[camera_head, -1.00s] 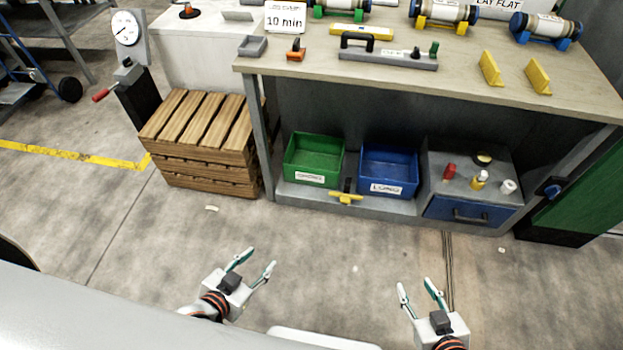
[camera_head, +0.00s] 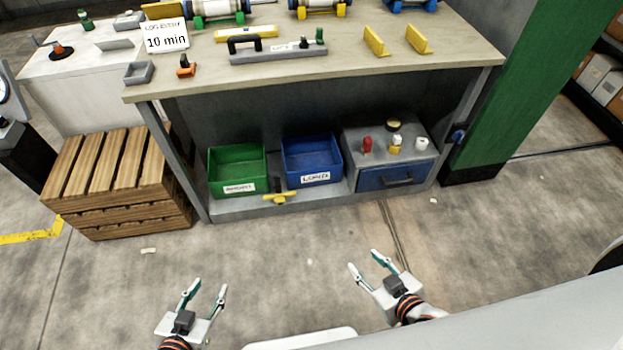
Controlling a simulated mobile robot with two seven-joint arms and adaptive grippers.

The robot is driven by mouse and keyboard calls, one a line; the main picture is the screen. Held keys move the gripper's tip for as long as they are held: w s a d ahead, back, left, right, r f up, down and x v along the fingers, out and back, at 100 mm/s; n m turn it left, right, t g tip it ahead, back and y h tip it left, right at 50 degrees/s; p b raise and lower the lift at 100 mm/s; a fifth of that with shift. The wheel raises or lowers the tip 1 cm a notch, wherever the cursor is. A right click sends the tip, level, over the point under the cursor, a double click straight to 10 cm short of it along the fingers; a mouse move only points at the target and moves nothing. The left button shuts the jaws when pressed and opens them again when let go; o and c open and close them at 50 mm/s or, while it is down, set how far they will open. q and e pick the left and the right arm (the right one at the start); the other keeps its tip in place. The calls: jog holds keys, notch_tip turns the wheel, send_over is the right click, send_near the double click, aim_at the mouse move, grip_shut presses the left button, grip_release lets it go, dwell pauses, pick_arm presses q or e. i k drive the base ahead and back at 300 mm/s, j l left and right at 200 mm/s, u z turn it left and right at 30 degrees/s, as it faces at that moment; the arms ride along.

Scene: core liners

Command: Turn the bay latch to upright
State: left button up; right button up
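A yellow crosswise handle on a dark upright post (camera_head: 279,196) sits at the front edge of the lower shelf, between the green and blue bins. It looks like the bay latch, and its yellow bar lies about level. A small blue fitting (camera_head: 458,136) is on the right side of the bench by the green post; I cannot tell what it is. My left gripper (camera_head: 207,287) is open and empty, low in front of the bench. My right gripper (camera_head: 364,261) is open and empty, to the right of and nearer than the yellow handle. Neither touches anything.
A green bin (camera_head: 238,172), a blue bin (camera_head: 312,161) and a grey cabinet with a blue drawer (camera_head: 398,178) stand under the workbench (camera_head: 350,72). A wooden pallet stack (camera_head: 110,180) is at left, a green post (camera_head: 540,70) at right.

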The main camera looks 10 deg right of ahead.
aim_at(279, 197)
jog(key=i+z, duration=0.2)
jog(key=z, duration=0.15)
jog(key=i+z, duration=0.15)
jog(key=z, duration=0.2)
jog(key=i+j+z, duration=0.15)
jog(key=z, duration=0.2)
